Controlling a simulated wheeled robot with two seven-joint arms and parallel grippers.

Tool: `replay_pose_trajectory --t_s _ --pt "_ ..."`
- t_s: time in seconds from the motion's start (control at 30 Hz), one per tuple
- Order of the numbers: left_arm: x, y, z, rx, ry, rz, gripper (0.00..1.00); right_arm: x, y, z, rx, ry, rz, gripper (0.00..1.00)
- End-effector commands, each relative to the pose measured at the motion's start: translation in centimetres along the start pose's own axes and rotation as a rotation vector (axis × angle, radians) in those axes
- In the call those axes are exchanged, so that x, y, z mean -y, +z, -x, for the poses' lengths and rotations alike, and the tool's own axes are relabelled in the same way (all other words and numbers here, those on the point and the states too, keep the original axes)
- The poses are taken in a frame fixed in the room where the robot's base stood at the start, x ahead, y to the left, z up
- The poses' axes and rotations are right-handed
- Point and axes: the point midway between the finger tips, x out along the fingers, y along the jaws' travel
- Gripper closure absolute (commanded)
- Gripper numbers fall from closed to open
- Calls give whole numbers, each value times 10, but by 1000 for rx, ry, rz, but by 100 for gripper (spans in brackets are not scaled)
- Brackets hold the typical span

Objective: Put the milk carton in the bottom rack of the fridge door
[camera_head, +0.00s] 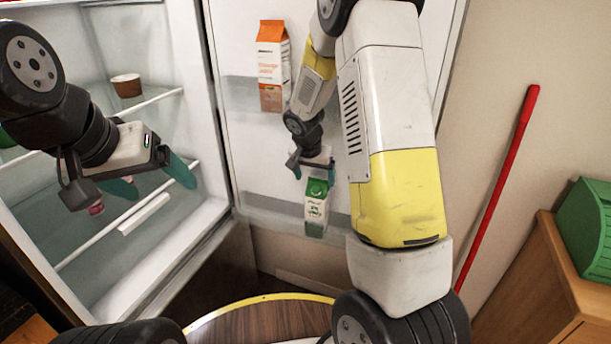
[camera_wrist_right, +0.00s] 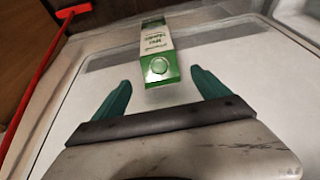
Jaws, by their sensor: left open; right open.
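The milk carton (camera_head: 316,207), white and green with a green top, stands in the bottom rack (camera_head: 268,207) of the open fridge door. In the right wrist view the carton (camera_wrist_right: 156,52) shows its green cap, beyond the fingertips and roughly centred between them. My right gripper (camera_head: 313,166) is just above the carton, and in its wrist view the gripper (camera_wrist_right: 158,92) has its green fingers apart with nothing between them. My left gripper (camera_head: 160,180) is open and empty in front of the fridge shelves at the left.
An orange juice carton (camera_head: 271,65) stands in the upper door rack. A brown cup (camera_head: 126,85) is on a fridge shelf (camera_head: 150,101). A red pole (camera_head: 497,185) leans at the wall, beside a wooden cabinet (camera_head: 545,290) with a green box (camera_head: 588,228). A round wooden table (camera_head: 262,322) is at the bottom.

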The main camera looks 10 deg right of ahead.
Motion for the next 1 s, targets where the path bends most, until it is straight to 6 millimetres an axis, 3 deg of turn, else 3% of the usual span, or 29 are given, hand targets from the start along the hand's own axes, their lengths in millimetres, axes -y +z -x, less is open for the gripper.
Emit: replay_pose_trajectory --t_s 0.27,0.37,0.5,0.67,0.8,1.0 --pt "0 0 0 0 0 0 18 -4 -1 34 0 -12 3 15" --pt "0 0 0 0 0 0 18 -12 0 61 2 -35 17 15" --pt "0 0 0 0 0 0 18 -34 10 120 5 -94 65 15" --pt "0 0 0 0 0 0 18 -63 41 192 2 -186 158 15" --pt "0 0 0 0 0 0 18 -85 79 245 -20 -274 261 15" --pt "0 0 0 0 0 0 18 -106 134 293 -72 -379 409 15"
